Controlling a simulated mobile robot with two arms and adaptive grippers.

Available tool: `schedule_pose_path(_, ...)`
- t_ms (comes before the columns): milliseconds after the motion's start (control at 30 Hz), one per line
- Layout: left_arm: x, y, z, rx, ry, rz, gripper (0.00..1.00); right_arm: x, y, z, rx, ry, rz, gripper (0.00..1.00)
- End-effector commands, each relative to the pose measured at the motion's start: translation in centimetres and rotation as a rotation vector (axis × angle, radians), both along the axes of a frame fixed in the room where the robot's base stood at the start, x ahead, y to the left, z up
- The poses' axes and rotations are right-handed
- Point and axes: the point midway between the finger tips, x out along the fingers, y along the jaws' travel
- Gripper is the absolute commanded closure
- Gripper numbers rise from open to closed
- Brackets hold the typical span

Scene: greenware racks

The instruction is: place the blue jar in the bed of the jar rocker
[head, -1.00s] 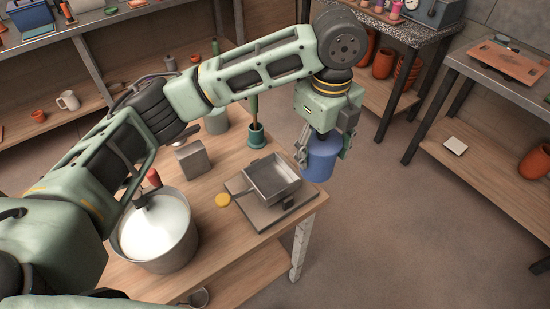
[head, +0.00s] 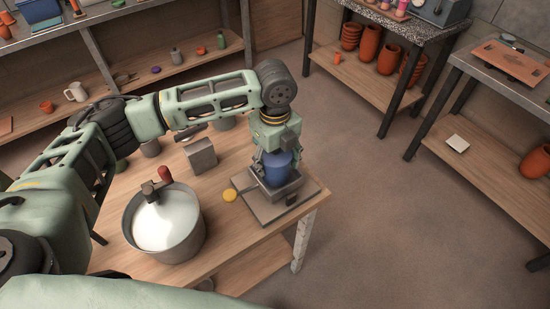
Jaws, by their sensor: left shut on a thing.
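The blue jar (head: 279,170) is upright in my left gripper (head: 279,160), which is shut on it. The jar is over or inside the tray-like bed of the jar rocker (head: 286,194), near the table's right corner. The bed's rim hides the jar's lower end, so I cannot tell whether the jar touches the bottom. The rocker's flat base (head: 262,213) rests on the wooden table. My right gripper is not in view.
A metal pot of white liquid (head: 165,222) stands on the table (head: 240,237) to the left. A grey block (head: 201,155) and a yellow disc (head: 230,195) lie near the rocker. Shelves with pots stand behind, and open floor lies to the right.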

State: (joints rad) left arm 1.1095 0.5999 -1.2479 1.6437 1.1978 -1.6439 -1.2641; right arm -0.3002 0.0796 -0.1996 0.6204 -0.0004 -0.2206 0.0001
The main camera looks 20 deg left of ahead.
Motion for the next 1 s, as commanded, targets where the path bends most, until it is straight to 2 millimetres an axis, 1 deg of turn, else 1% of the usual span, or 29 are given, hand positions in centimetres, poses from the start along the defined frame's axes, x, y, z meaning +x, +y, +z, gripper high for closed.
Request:
schedule_pose_path(100, 0.04, -0.04, -0.47, -0.001, -0.002, 0.0, 0.76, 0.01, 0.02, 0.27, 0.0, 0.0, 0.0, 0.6)
schedule_pose_path(433, 0.01, -0.08, -0.75, -0.002, -0.001, 0.0, 0.76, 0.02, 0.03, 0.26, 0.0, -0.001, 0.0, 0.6)
schedule_pose_path(467, -0.02, -0.07, -0.86, -0.001, 0.0, 0.0, 0.4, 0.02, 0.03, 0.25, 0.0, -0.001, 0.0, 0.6)
schedule_pose_path(500, -0.01, -0.07, -0.84, -0.001, 0.0, 0.0, 0.36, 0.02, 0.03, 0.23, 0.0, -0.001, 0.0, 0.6)
schedule_pose_path(667, 0.0, -0.06, -0.82, -0.001, -0.001, 0.0, 0.22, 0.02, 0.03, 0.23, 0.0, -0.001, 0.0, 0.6)
schedule_pose_path(700, 0.0, -0.06, -0.82, -0.001, -0.001, 0.0, 0.21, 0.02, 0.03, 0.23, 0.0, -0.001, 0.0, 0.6)
schedule_pose_path(1000, 0.03, -0.05, -0.73, -0.001, -0.001, 0.0, 0.21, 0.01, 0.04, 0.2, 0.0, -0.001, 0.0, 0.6)
